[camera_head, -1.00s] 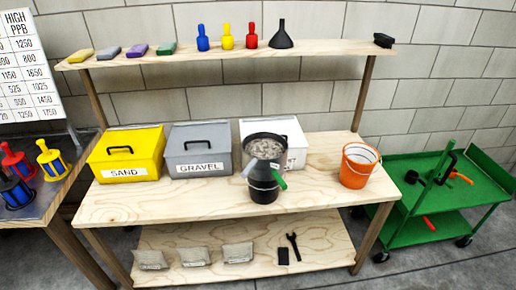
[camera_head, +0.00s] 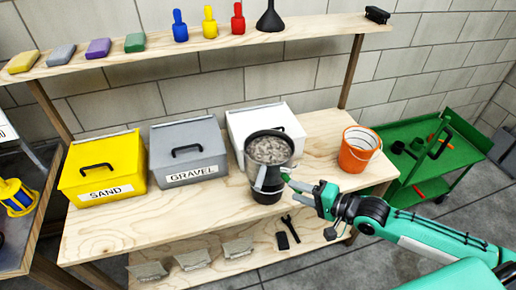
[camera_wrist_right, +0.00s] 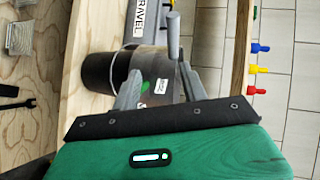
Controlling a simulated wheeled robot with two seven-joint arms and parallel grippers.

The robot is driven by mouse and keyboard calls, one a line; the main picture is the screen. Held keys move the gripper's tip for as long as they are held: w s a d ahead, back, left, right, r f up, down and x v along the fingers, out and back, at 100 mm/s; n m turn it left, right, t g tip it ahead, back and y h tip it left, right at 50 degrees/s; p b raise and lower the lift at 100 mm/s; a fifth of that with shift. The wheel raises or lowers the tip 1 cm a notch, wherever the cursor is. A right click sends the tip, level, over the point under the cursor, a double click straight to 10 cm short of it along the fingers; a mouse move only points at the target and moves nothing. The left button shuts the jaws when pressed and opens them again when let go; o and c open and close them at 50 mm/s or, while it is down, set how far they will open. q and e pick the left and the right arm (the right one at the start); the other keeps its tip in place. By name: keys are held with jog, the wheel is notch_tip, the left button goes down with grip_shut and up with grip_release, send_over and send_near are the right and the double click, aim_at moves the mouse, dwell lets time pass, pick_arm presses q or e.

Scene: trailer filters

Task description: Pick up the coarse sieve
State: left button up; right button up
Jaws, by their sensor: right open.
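A round sieve (camera_head: 270,150) with a dark rim and grey, gravel-like pieces inside sits on top of a black bucket (camera_head: 266,196) on the bench. I take it to be the coarse sieve. A green handle end shows at its right. My right gripper (camera_head: 294,182) reaches in from the right, close to this handle. In the right wrist view the open fingers (camera_wrist_right: 159,72) point at the sieve's grey side (camera_wrist_right: 152,62), with a green round spot (camera_wrist_right: 145,87) between them. Contact cannot be told. The black bucket also shows there (camera_wrist_right: 98,72). My left gripper is out of view.
A yellow SAND box (camera_head: 102,172), a grey GRAVEL box (camera_head: 188,155) and a white box (camera_head: 262,120) stand along the bench's back. An orange bucket (camera_head: 358,152) stands right of the sieve. A green cart (camera_head: 450,165) is at the right. A shelf (camera_head: 330,25) runs above.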

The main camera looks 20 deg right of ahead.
jog(key=r, duration=0.1)
jog(key=m+p, duration=0.1)
jog(key=p, duration=0.1)
send_near(263, 168)
jog(key=w+a+f, duration=0.3)
jog(key=shift+y, duration=0.3)
jog(key=x, duration=0.3)
jog(key=p+x, duration=0.1)
jog(key=x, duration=0.1)
jog(key=shift+r, duration=0.35)
jog(key=shift+w+a+f, duration=0.1)
jog(key=shift+w+f, duration=0.05)
jog(key=shift+w, duration=0.1)
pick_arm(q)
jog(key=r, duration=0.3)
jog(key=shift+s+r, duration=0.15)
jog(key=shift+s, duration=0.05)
pick_arm(e)
jog(key=shift+s, duration=0.1)
jog(key=shift+c, duration=0.4)
grip_shut()
